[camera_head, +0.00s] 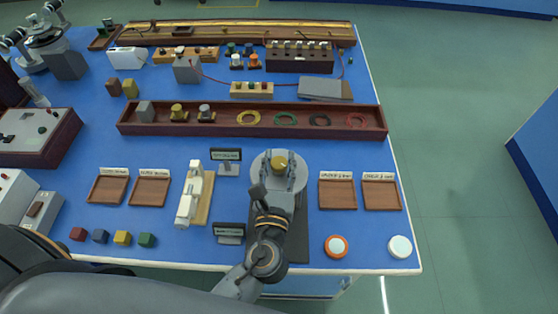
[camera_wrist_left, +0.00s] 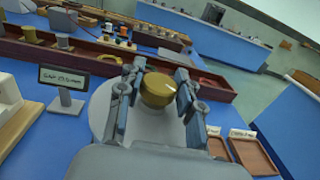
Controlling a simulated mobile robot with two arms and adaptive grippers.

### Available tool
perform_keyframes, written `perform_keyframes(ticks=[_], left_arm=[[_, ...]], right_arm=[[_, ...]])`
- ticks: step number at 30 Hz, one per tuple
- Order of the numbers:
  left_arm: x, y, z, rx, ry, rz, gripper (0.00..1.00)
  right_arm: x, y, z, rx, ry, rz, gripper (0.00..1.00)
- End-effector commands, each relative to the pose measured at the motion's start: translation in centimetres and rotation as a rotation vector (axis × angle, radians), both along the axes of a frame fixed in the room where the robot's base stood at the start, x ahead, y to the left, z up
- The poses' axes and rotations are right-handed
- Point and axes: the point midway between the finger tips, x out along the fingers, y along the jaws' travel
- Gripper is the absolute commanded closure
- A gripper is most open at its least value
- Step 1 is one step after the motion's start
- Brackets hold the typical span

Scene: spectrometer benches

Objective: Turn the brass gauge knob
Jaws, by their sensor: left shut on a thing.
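The brass gauge knob (camera_head: 279,163) sits on the round pale grey gauge face (camera_head: 258,166) near the middle front of the blue bench. In the left wrist view the knob (camera_wrist_left: 157,90) is a rounded golden cap between my fingers. My left gripper (camera_head: 279,172) reaches in from the front, and its two fingers (camera_wrist_left: 157,98) are closed on the knob's sides. The gripper hides the lower part of the gauge. A small dark label sign (camera_wrist_left: 66,78) stands left of the gauge. My right gripper is in neither view.
A long wooden tray (camera_head: 250,130) with wire coils lies behind the gauge. Small wooden trays (camera_head: 337,194) stand to the right and others (camera_head: 150,191) to the left. A white instrument (camera_head: 190,195) is close on the left. An orange-rimmed disc (camera_head: 336,246) lies at the front right.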

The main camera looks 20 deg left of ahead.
Motion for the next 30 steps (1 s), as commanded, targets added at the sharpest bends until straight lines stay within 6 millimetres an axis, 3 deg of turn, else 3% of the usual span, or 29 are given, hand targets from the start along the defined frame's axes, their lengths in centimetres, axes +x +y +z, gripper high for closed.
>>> perform_keyframes(ticks=[10,27,28,30], left_arm=[[0.06,-0.01,0.06,0.000,-0.002,0.152,0.96],[0.06,0.04,0.09,0.000,-0.003,0.180,0.96],[0.06,0.04,0.09,0.000,-0.003,0.180,0.60],[0.06,0.04,0.09,0.000,-0.003,0.180,0.46]], right_arm=[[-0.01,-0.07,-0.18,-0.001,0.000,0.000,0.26],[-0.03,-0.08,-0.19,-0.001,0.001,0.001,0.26],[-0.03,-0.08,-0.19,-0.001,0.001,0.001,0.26],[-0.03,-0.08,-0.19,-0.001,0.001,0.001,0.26]])
